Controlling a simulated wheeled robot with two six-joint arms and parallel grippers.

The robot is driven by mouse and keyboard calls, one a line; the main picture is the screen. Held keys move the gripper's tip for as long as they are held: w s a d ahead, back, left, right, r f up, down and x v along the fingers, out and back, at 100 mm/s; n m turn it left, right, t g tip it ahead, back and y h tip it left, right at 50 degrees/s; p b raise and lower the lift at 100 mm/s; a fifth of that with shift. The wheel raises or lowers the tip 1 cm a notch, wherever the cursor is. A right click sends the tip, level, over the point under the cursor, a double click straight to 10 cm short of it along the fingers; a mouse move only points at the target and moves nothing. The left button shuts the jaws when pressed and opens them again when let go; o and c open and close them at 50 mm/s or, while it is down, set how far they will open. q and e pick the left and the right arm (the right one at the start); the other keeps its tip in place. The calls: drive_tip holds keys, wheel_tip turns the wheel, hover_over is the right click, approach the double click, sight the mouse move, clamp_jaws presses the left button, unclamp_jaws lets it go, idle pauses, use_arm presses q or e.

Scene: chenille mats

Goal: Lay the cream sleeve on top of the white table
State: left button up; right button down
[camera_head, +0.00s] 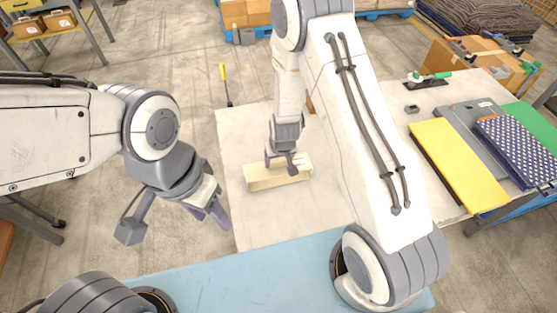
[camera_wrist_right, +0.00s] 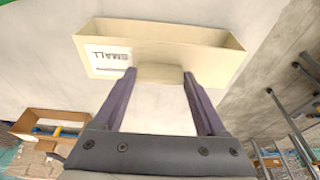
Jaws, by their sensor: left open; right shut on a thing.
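The cream sleeve (camera_head: 262,181) is a long, open, box-like piece; in the right wrist view (camera_wrist_right: 205,62) it bears a white label reading "SMALL". My right gripper (camera_head: 287,163) is shut on it at a small block on its near side, between the fingertips (camera_wrist_right: 160,78). The sleeve is over the left part of the white table (camera_head: 285,214); I cannot tell whether it touches the top. My left gripper (camera_head: 213,208) is open and empty, off the table's left edge.
A yellow board (camera_head: 457,165), a dotted blue pad (camera_head: 518,148) and a grey panel (camera_head: 470,121) lie at the right. A black tool with a green handle (camera_head: 428,78) is at the back right. A yellow-handled tool (camera_head: 224,80) is behind the table's left corner. Bare tabletop surrounds the sleeve.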

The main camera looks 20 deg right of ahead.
drive_tip(key=shift+f, duration=0.25)
unclamp_jaws()
drive_tip(key=shift+r, duration=0.1)
